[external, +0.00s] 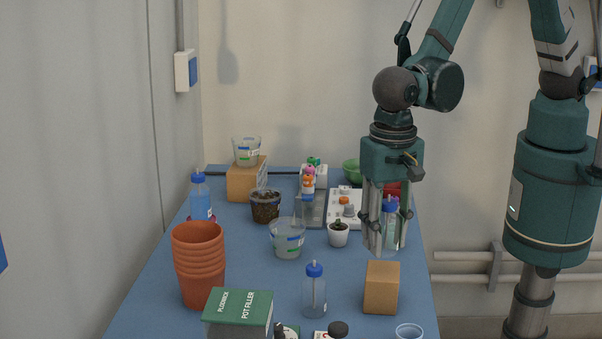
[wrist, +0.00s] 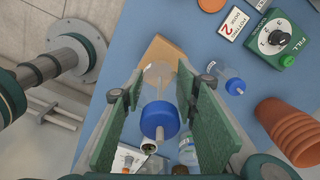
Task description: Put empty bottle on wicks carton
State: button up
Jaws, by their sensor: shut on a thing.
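My gripper (external: 388,238) is shut on a clear bottle with a blue cap (external: 391,226), held upright above the table. In the wrist view the bottle (wrist: 158,82) sits between the two green fingers, cap towards the camera; I can make out no liquid in it. A plain brown carton (external: 381,288) stands on the table below and slightly in front of the bottle; it shows behind the bottle in the wrist view (wrist: 160,50). A second brown carton (external: 240,184) stands at the back left with a clear cup on top. I cannot read "wicks" on either.
Another blue-capped bottle (external: 314,293) stands left of the front carton. Terracotta pots (external: 199,262), a green pot filler box (external: 239,308), a clear cup (external: 287,240) and a small white plant pot (external: 338,234) are around. A blue-filled bottle (external: 200,198) stands at the left.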

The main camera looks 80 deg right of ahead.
aim_at(384, 199)
jog(key=shift+f, duration=2.05)
jog(key=shift+f, duration=0.1)
jog(key=o, duration=0.8)
jog(key=shift+r, duration=6.15)
